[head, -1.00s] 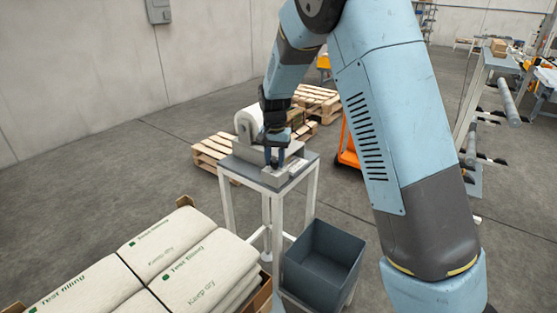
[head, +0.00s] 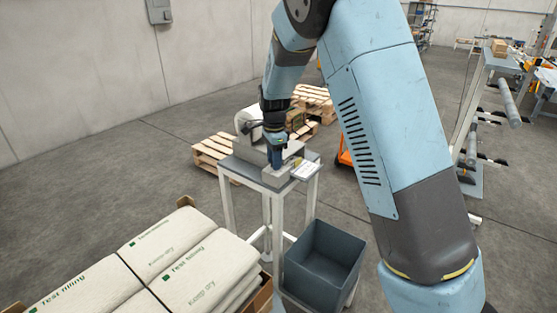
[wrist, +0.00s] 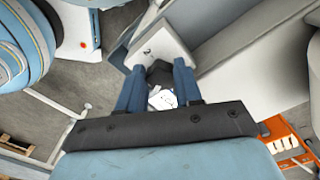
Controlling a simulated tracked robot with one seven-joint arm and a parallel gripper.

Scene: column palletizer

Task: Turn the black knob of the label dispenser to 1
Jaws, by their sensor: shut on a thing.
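My gripper (head: 276,157) points down at the dispenser's front. In the wrist view its two blue fingers (wrist: 158,84) are shut on the black knob (wrist: 159,71), which shows dark between them. The fingers hide most of the knob, and I cannot read its setting.
The stand's grey top (head: 246,171) has white legs. A dark grey bin (head: 320,260) stands below it at the right. Stacked white bags (head: 165,262) fill the front left. Wooden pallets (head: 211,149) and an orange cart (head: 345,158) lie behind. Open floor is at the left.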

